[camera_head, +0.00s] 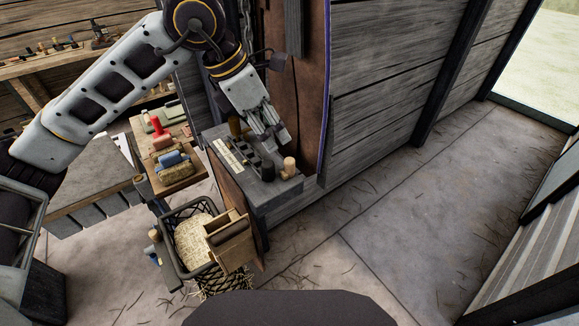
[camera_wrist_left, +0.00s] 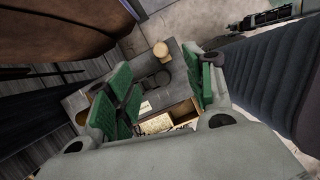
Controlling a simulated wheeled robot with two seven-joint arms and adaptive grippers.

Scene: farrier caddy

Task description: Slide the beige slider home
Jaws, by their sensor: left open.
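A grey wooden cabinet (camera_head: 282,190) stands against the wall, with a dark slotted fitting (camera_head: 262,157) on its top. A short beige knob (camera_head: 290,166), which looks like the beige slider, stands upright at the front right of that top. It also shows in the left wrist view (camera_wrist_left: 161,50), beyond and between the fingers. My left gripper (camera_head: 268,137) is over the cabinet top, pointing down, just behind the knob and apart from it. Its green-padded fingers (camera_wrist_left: 165,92) are spread with nothing between them. The fingertips partly hide the fitting. My right gripper is not seen.
A brown-handled item (camera_head: 235,126) and a pale label strip (camera_head: 226,152) are at the cabinet top's left. An open wooden drawer (camera_head: 229,240) and a dark wire basket (camera_head: 175,262) are in front. Brushes (camera_head: 172,160) lie on a side shelf.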

